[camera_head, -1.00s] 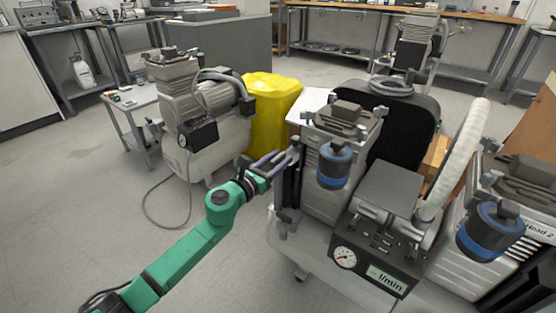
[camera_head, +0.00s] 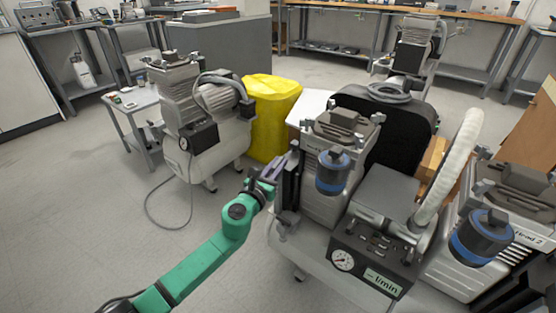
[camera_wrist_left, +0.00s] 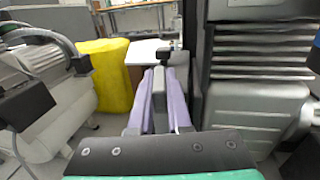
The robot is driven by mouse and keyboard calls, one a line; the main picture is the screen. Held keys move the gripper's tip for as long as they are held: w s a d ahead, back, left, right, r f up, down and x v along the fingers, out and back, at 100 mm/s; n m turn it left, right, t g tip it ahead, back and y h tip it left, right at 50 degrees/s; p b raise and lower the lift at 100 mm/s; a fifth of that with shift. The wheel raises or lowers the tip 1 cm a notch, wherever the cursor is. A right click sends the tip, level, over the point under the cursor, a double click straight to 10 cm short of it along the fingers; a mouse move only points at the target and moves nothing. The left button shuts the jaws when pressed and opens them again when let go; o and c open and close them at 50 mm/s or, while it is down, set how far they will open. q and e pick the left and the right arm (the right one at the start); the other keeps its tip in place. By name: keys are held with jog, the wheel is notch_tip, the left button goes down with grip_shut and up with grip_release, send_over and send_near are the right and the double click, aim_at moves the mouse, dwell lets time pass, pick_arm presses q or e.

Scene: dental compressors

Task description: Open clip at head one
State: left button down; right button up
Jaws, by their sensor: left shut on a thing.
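Head one (camera_head: 326,180) is the finned grey compressor head at the middle of the head view, with a blue-banded filter (camera_head: 333,172) on its front. Its left side has dark upright clip hardware, and a grey clip lever (camera_wrist_left: 159,100) shows in the left wrist view. My left gripper (camera_head: 277,167) is at this left side. In the wrist view its two purple fingers (camera_wrist_left: 160,88) stand on either side of the lever, shut on it. The lever's lower end is hidden by the gripper. My right gripper is not in view.
A second head (camera_head: 510,210) with its own blue-banded filter stands at the right. A gauge panel (camera_head: 365,262) sits low in front. Another compressor (camera_head: 200,115) and a yellow bin (camera_head: 270,115) stand behind to the left.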

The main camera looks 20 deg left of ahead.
pick_arm(q)
jog(key=n+y+p, duration=0.1)
jog(key=n+y, duration=0.1)
jog(key=y, duration=0.1)
jog(key=n+y+p, duration=0.2)
jog(key=y, duration=0.2)
jog(key=shift+d+r+n, duration=0.1)
jog(key=shift+n, duration=0.2)
jog(key=shift+n+g+y, duration=0.3)
jog(key=shift+n+y, duration=0.1)
jog(key=shift+y, duration=0.3)
jog(key=shift+n+y, duration=0.4)
jog(key=shift+y, duration=0.2)
jog(key=shift+n+g+y+b, duration=0.3)
jog(key=shift+n+g+y, duration=0.45)
jog(key=shift+y, duration=0.45)
jog(key=shift+n+g+y+b, duration=0.45)
jog(key=shift+n+g+y, duration=0.5)
jog(key=shift+y, duration=0.35)
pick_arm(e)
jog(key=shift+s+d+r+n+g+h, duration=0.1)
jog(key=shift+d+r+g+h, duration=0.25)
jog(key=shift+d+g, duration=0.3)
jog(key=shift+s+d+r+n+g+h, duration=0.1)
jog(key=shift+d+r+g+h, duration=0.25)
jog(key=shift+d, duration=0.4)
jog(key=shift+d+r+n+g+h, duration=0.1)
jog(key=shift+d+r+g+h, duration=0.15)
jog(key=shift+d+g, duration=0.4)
